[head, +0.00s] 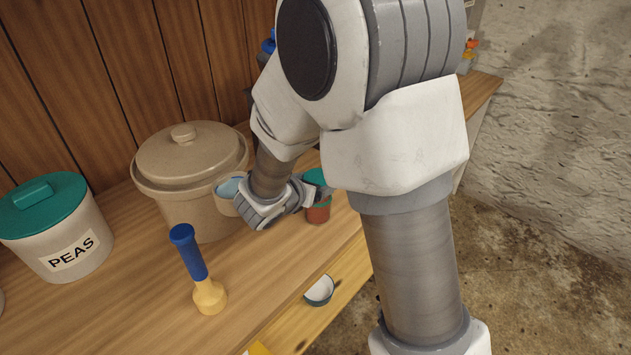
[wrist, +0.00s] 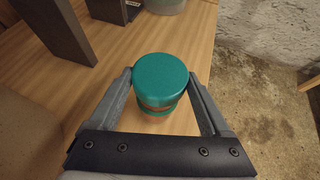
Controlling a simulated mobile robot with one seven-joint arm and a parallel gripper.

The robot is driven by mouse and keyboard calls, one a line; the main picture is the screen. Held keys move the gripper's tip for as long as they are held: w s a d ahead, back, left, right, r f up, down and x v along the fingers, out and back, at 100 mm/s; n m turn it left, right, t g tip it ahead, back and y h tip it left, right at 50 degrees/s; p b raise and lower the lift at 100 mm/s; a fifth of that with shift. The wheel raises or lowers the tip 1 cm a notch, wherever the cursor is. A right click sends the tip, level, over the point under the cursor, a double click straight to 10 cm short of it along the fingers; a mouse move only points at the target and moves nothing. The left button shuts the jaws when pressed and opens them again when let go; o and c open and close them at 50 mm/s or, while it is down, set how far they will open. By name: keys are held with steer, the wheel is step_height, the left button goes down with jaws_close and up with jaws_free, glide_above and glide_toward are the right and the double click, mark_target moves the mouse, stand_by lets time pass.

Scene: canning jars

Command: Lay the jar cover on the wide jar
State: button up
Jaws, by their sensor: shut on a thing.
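My gripper (wrist: 163,84) is shut on the jar cover (wrist: 160,78), a round teal disc with its flat top facing the wrist camera. The fingers hold it from its left and right sides. A red-brown jar with a teal band (head: 318,214) stands on the wooden counter, directly below the cover in the head view. It is probably the wide jar. In the wrist view the cover hides most of it. The cover also shows in the head view (head: 315,178), partly behind my arm. I cannot tell whether cover and jar touch.
A beige lidded crock (head: 180,210) and a light blue-topped vessel (head: 226,190) stand left of my gripper. A PEAS canister (head: 60,245) is far left. A blue-handled yellow tool (head: 195,265) stands in front.

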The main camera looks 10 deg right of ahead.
steer(key=shift+f+b, duration=0.45)
steer(key=shift+f, duration=0.05)
steer(key=o, duration=1.1)
steer(key=shift+o, duration=0.2)
steer(key=p+v, duration=0.3)
steer(key=v, duration=1.4)
steer(key=shift+s, duration=0.15)
steer(key=shift+r+p, duration=0.15)
steer(key=shift+p, duration=0.15)
